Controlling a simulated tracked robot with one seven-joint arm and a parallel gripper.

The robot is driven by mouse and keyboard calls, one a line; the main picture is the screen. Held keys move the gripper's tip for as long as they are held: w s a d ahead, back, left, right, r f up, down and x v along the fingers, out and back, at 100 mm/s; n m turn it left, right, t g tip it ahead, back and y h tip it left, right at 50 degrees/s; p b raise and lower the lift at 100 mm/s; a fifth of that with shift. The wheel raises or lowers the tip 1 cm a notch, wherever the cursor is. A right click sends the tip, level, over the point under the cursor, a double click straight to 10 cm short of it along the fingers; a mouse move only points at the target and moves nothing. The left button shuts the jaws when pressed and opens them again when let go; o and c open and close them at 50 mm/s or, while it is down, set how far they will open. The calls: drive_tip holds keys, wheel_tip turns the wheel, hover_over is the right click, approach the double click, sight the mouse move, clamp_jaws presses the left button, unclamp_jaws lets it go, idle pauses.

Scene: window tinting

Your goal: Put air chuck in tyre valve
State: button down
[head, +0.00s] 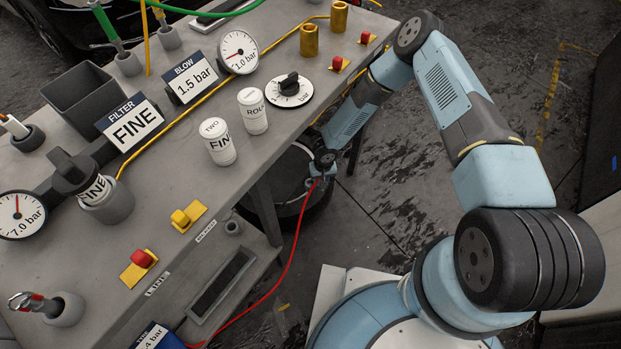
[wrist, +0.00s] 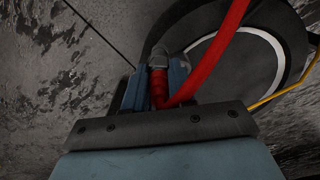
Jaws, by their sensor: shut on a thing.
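My gripper (head: 320,160) is low beside the bench, close to the dark tyre (head: 318,203). In the wrist view my gripper (wrist: 156,82) is shut on the air chuck (wrist: 158,62), a grey metal head with a red fitting. The chuck points away from the gripper, towards the tyre side. A red hose (wrist: 222,48) runs from the chuck; in the head view the hose (head: 291,255) drops down beside the bench. The tyre (wrist: 290,25) fills the upper right of the wrist view. I cannot make out the valve or whether the chuck touches it.
The grey bench (head: 170,225) carries gauges, white canisters (head: 252,111), a dial and yellow fittings; its edge is near my arm. A yellow line (wrist: 275,93) crosses the wrist view's right. Open floor (head: 400,190) lies right of the bench.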

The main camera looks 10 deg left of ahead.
drive_tip(key=shift+w+a+f, duration=1.05)
drive_tip(key=shift+w+f, duration=0.1)
drive_tip(key=shift+f, duration=0.65)
drive_tip(key=shift+w+a+f, duration=1.1)
drive_tip(key=shift+w+f, duration=0.1)
drive_tip(key=shift+f, duration=0.65)
drive_tip(key=shift+w+a+f, duration=1.05)
drive_tip(key=shift+w+f, duration=0.1)
drive_tip(key=shift+f, duration=0.65)
drive_tip(key=shift+f, duration=0.1)
drive_tip(key=c, duration=0.9)
unclamp_jaws()
drive_tip(key=shift+c, duration=0.2)
wheel_tip(320, 180, up, 8)
drive_tip(key=shift+f, duration=0.15)
